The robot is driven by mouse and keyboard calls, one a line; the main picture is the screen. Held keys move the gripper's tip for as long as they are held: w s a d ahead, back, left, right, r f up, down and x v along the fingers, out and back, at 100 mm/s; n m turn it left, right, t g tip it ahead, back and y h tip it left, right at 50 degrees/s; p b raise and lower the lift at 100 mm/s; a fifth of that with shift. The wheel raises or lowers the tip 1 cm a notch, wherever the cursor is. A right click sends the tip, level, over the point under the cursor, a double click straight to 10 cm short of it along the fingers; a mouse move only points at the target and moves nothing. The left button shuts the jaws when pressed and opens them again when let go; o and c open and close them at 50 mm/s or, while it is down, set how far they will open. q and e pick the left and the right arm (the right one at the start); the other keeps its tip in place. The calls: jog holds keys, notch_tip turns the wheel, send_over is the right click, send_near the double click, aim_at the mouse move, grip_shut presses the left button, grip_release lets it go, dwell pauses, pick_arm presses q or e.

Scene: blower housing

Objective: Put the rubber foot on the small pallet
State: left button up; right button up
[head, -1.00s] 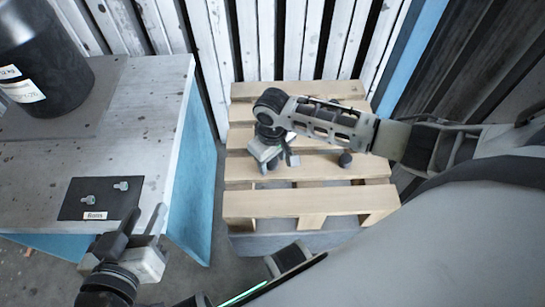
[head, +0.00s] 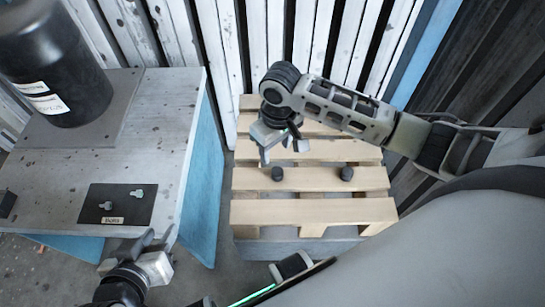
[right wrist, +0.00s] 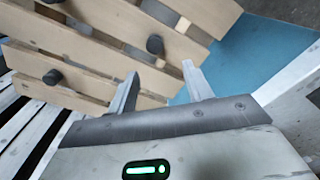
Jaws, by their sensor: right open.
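Two short black cylinders that look like rubber feet stand on the slats of the small wooden pallet (head: 310,214). In the head view one foot (head: 277,174) is left and the other foot (head: 346,173) is right. The right wrist view also shows both, one foot (right wrist: 155,44) near the top middle and one foot (right wrist: 53,77) at the left. My right gripper (head: 281,153) is open and empty above the pallet, just behind the left foot in the head view and apart from it. My left gripper (head: 157,238) is open and empty at the table's front edge.
A grey table (head: 150,150) with blue sides stands left of the pallet. It bears a large black canister (head: 62,85) and a dark plate (head: 117,204) with two bolts and a label. A white slatted wall (head: 225,60) rises behind the pallet. The front slats are clear.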

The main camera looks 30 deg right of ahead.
jog(key=s+a+f+n+t+y, duration=0.1)
jog(key=s+a+y, duration=0.15)
jog(key=a, duration=0.25)
jog(key=s+a+f+t+y, duration=0.2)
jog(key=s+a, duration=0.1)
jog(key=a, duration=0.2)
jog(key=s+r+t, duration=0.1)
jog(key=t, duration=0.1)
jog(key=s+r+m+t, duration=0.1)
jog(key=t, duration=0.1)
jog(key=s+d+r+t, duration=0.1)
jog(key=s+r+t, duration=0.1)
jog(key=shift+r, duration=0.1)
